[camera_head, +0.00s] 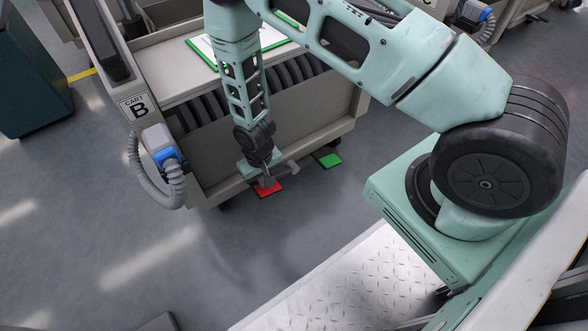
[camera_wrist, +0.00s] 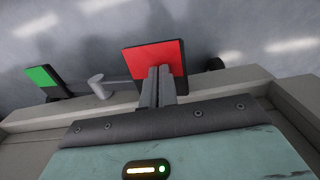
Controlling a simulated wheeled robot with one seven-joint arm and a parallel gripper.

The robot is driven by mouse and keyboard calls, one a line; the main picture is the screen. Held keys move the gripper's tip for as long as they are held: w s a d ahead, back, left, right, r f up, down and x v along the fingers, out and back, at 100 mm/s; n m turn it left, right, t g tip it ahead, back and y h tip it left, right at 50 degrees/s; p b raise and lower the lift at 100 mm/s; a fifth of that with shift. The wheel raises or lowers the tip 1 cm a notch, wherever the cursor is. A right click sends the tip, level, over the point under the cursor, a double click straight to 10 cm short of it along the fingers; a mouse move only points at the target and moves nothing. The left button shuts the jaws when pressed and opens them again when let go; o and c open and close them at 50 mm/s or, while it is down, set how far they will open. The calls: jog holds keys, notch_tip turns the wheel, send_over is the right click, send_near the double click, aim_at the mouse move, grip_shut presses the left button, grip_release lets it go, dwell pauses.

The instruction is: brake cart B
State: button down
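Cart B (camera_head: 160,62) is a beige-grey trolley with a black letter B label (camera_head: 138,106) on its end post. Low on its near side are a red pedal (camera_head: 268,190) and, to the right, a green pedal (camera_head: 329,160). My gripper (camera_head: 266,181) points down at the red pedal. In the wrist view, the two fingers (camera_wrist: 159,73) lie side by side, shut with nothing between them. Their tips overlap the red pedal (camera_wrist: 150,56); I cannot tell whether they touch it. The green pedal (camera_wrist: 42,76) is at the left there, apart from the gripper.
A grey peg (camera_wrist: 98,86) sticks out between the pedals. A blue-capped plug with a grey hose (camera_head: 165,158) is on the cart's left corner. A dark teal cabinet (camera_head: 30,75) stands at far left. The grey floor (camera_head: 90,240) in front is clear.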

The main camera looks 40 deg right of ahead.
jog(key=shift+f+b, duration=1.2)
jog(key=shift+f, duration=0.95)
jog(key=shift+r, duration=0.2)
notch_tip(320, 180, up, 10)
jog(key=p, duration=0.9)
